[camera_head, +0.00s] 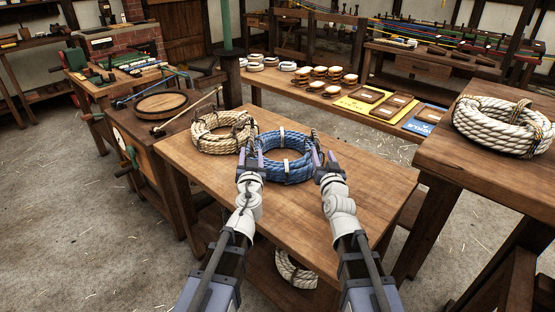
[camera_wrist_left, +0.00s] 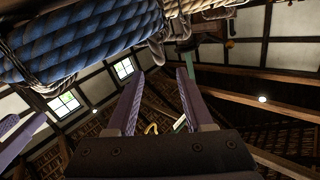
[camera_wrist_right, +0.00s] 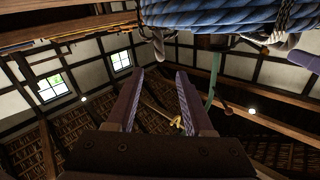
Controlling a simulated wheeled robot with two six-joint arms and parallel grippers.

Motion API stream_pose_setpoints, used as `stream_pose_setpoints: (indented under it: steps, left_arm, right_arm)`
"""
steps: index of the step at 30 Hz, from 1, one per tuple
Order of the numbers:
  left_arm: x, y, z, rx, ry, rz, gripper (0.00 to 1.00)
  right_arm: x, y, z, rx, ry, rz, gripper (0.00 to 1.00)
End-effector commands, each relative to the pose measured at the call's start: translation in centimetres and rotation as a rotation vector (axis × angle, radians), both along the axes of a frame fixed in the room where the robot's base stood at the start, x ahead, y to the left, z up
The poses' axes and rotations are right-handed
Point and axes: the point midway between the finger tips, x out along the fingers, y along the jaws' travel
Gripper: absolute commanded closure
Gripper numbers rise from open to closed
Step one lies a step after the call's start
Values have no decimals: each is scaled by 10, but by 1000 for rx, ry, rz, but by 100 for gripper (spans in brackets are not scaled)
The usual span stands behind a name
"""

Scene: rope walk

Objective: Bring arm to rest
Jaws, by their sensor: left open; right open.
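My left gripper (camera_head: 250,157) is open at the near left side of a blue rope coil (camera_head: 285,168) on the wooden table (camera_head: 350,185). My right gripper (camera_head: 324,160) is open at the coil's right side. In the left wrist view, the jaws of my left gripper (camera_wrist_left: 160,90) stand apart with nothing between them, and the blue coil (camera_wrist_left: 85,45) shows beyond. In the right wrist view, the jaws of my right gripper (camera_wrist_right: 160,95) are also apart and empty, with the blue coil (camera_wrist_right: 215,14) above them. Whether either gripper touches the coil I cannot tell.
A tan rope coil (camera_head: 208,141) lies against the blue coil's left. A white rope coil (camera_head: 500,124) sits on a higher table at right. Another coil (camera_head: 296,270) is below the table. A bench with a round wooden tray (camera_head: 164,103) stands left. The table's right part is clear.

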Motion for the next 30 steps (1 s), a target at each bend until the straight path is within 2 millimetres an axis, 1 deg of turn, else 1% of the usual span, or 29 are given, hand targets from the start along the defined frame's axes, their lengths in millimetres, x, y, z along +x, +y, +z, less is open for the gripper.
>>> stream_pose_setpoints:
  steps: [2, 11, 14, 17, 18, 20, 21, 23, 24, 26, 27, 29, 30]
  left_arm:
    - [0, 0, 0, 0, 0, 0, 48]
    - [-1, 1, 2, -1, 2, 5, 48]
    - [-6, 8, 13, -6, 19, 50, 48]
    - [-19, 23, 27, -13, 85, 152, 48]
    - [-27, 30, 30, -15, 131, 199, 48]
    - [-41, 38, 31, -16, 220, 266, 48]
    - [-52, 42, 29, -17, 292, 305, 48]
    - [-71, 44, 24, -13, 416, 349, 48]
    - [-87, 44, 21, -10, 512, 368, 48]
    - [-113, 38, 14, 0, 672, 376, 48]
    - [-132, 32, 10, 8, 783, 366, 48]
    - [-162, 20, 5, 23, 949, 330, 48]
    - [-182, 10, 3, 33, 1054, 294, 48]
  right_arm:
    - [-5, 0, 0, 0, 0, 0, 48]
    - [-4, 1, 1, -2, 7, 5, 48]
    - [-9, 13, 3, -19, 62, 37, 48]
    - [-23, 36, 1, -63, 201, 108, 48]
    - [-32, 47, -2, -87, 273, 142, 48]
    - [-49, 60, -8, -127, 389, 188, 48]
    - [-62, 68, -13, -156, 469, 216, 48]
    - [-85, 77, -18, -200, 594, 253, 48]
    - [-103, 81, -20, -234, 682, 275, 48]
    - [-131, 83, -22, -283, 818, 300, 48]
    - [-151, 83, -22, -318, 906, 312, 48]
    - [-181, 79, -20, -369, 1035, 320, 48]
    - [-200, 76, -17, -400, 1116, 322, 48]
